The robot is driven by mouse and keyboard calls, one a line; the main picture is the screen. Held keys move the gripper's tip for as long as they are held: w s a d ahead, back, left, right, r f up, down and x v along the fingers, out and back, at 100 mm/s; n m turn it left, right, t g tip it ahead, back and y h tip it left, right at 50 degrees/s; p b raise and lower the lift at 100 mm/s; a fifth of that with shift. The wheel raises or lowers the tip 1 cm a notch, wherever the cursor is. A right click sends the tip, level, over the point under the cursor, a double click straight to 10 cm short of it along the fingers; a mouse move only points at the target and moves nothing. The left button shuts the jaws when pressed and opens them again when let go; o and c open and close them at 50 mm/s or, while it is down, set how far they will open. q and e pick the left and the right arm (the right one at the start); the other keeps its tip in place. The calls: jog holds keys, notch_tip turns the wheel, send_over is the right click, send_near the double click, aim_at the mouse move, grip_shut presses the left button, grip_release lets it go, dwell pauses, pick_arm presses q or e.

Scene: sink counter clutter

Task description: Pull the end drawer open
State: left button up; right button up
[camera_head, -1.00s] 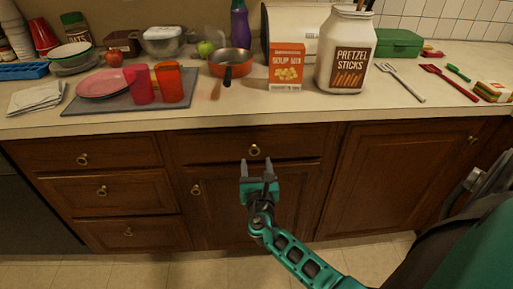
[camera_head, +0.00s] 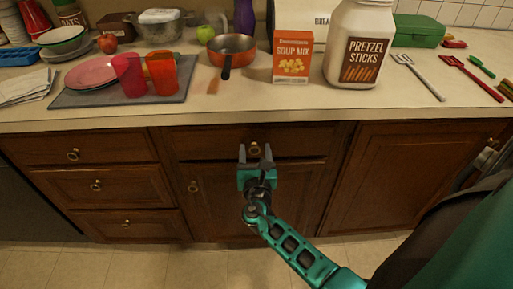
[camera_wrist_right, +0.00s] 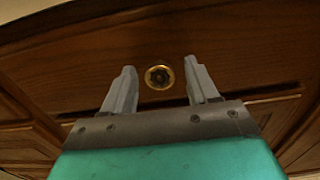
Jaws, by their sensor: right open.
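The wooden drawer (camera_head: 210,143) in the middle of the cabinet front is closed, with a round brass knob (camera_head: 255,148). My right gripper (camera_head: 255,152) is open in front of this drawer. In the right wrist view the knob (camera_wrist_right: 159,77) lies between and beyond the two grey fingertips (camera_wrist_right: 162,80), and the fingers do not touch it. At the left end is a stack of closed drawers: a top drawer (camera_head: 110,147), a middle one (camera_head: 130,188) and a bottom one (camera_head: 150,226), each with a brass knob. My left gripper is out of view.
The counter (camera_head: 230,112) above holds a soup mix box (camera_head: 291,65), a pretzel jar (camera_head: 362,50), an orange pan (camera_head: 231,48), cups, plates and utensils. A cabinet door (camera_head: 400,190) is at the right. The floor (camera_head: 70,265) in front of the left drawers is clear.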

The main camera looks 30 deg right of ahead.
jog(key=shift+c, duration=0.4)
grip_shut()
dwell(0.4)
